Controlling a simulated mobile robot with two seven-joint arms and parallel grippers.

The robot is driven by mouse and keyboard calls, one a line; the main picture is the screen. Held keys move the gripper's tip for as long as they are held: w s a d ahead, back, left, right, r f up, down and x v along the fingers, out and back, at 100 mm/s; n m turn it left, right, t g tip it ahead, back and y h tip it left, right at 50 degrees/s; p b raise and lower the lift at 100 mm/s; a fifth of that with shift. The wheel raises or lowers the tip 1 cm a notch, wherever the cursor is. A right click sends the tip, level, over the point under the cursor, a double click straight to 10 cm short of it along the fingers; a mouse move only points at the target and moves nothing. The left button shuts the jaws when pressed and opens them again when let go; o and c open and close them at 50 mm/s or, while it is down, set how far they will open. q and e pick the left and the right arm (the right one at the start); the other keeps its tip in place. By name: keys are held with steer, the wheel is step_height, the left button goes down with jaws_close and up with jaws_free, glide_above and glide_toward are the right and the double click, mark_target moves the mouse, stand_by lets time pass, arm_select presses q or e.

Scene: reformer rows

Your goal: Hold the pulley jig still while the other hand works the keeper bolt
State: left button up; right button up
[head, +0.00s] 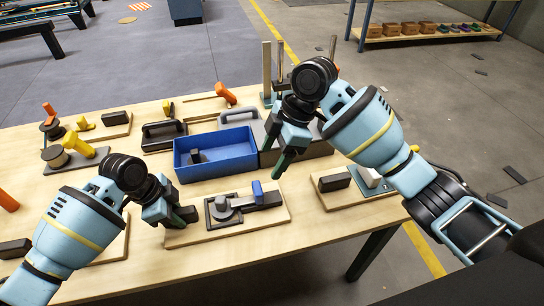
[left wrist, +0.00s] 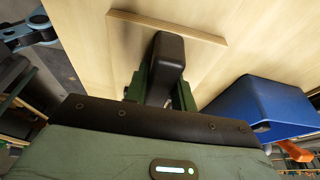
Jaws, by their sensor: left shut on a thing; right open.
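The pulley jig (head: 268,218) is a light wooden board on the table, bearing a grey frame, a round pulley-like part (head: 222,205) and a blue upright piece (head: 258,190). I cannot make out which part is the keeper bolt. My left gripper (head: 183,216) is at the board's left end, shut on a dark rounded block. The left wrist view shows this dark block (left wrist: 168,50) between the green fingers; most of its lower part is hidden. My right gripper (head: 284,160) is open and empty, above and behind the jig, with its fingers pointing down.
A blue bin (head: 215,156) stands behind the jig with a dark piece inside. Yellow and orange handled fixtures (head: 78,146) stand at the left. Bare table lies in front.

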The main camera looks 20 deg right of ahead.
arm_select(q)
steer(key=o, duration=1.8)
steer(key=shift+o, duration=0.2)
steer(key=shift+r, duration=0.1)
arm_select(e)
steer(key=shift+r, duration=0.2)
arm_select(q)
steer(key=shift+r+p, duration=1.75)
steer(key=shift+r, duration=1.15)
arm_select(e)
step_height(320, 180, up, 9)
steer(key=t, duration=0.1)
steer(key=shift+w+f, duration=0.15)
steer(key=shift+f, duration=0.05)
arm_select(q)
steer(key=shift+f, duration=0.1)
arm_select(e)
steer(key=shift+f, duration=0.1)
